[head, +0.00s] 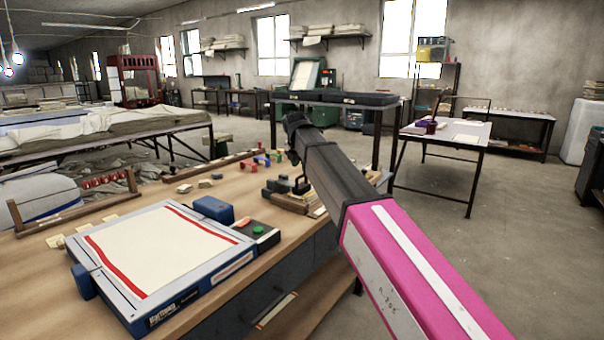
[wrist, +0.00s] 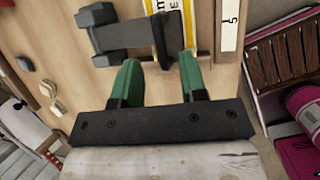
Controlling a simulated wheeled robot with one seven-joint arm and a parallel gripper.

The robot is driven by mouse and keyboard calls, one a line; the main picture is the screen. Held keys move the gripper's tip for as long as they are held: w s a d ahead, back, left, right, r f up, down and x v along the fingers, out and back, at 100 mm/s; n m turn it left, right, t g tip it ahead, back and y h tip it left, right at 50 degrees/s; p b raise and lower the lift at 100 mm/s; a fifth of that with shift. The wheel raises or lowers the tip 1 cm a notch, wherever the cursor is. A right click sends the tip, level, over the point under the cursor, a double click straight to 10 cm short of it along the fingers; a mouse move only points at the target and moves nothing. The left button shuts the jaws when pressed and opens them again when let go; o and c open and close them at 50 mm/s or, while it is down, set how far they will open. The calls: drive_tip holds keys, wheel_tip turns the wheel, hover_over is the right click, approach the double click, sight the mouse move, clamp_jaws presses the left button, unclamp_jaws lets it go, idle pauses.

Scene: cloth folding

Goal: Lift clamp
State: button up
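A dark grey, bar-shaped piece that looks like the clamp (wrist: 130,36) lies on the wooden table in the wrist view, with a thick knobbed end at its left. My gripper (wrist: 160,62) has two green fingers, spread apart, pointing at the clamp. The clamp's right part sits just at the fingertips; a small dark part of it reaches into the gap. I cannot tell whether the fingers touch it. In the head view my dark and pink arm reaches over the table's right side, and the gripper and clamp are not clear there.
The workbench (head: 130,220) carries a blue-edged frame with a white, red-striped sheet (head: 165,250). Small beige pieces (head: 205,183), coloured pegs (head: 265,160) and a wooden rack (head: 85,203) lie around it. Open floor (head: 500,240) is to the right.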

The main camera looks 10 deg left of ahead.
drive_tip(key=shift+x, duration=2.25)
clamp_jaws()
